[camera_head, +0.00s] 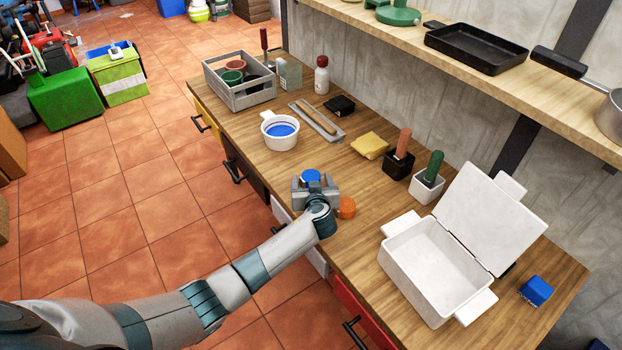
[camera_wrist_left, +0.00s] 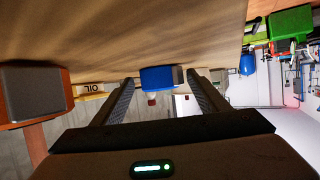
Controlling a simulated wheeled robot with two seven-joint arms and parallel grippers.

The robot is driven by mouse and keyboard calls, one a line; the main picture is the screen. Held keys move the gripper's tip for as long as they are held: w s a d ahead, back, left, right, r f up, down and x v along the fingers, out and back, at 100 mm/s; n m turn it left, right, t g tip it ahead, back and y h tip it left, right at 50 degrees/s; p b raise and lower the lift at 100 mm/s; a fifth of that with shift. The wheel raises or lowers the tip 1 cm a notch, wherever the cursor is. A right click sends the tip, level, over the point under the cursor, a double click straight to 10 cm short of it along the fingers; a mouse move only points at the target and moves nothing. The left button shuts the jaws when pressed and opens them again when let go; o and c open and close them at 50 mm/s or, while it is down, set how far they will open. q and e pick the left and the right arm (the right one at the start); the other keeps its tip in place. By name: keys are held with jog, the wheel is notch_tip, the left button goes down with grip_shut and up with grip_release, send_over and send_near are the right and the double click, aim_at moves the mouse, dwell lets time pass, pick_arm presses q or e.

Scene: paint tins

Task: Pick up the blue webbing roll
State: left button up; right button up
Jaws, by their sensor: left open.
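A blue roll (camera_head: 311,176), which I take to be the blue webbing roll, is at the wooden worktop's front edge, partly hidden by my left gripper. My left gripper (camera_head: 314,184) comes in from the left and is open, with its fingers on either side of the roll. In the left wrist view the blue roll (camera_wrist_left: 160,78) shows between the tips of the open fingers (camera_wrist_left: 160,90). I cannot tell whether the fingers touch it. My right gripper is not in view.
An orange object (camera_head: 346,207) sits close right of the gripper. A white cup (camera_head: 279,133) with blue contents stands behind. An open white box (camera_head: 436,268) and a smaller blue object (camera_head: 537,290) are to the right. A wooden shelf (camera_head: 450,75) overhangs the back.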

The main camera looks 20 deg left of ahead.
aim_at(312, 179)
pick_arm(q)
jog(key=c, duration=1)
jog(key=shift+c, duration=0.9)
jog(key=shift+r, duration=0.15)
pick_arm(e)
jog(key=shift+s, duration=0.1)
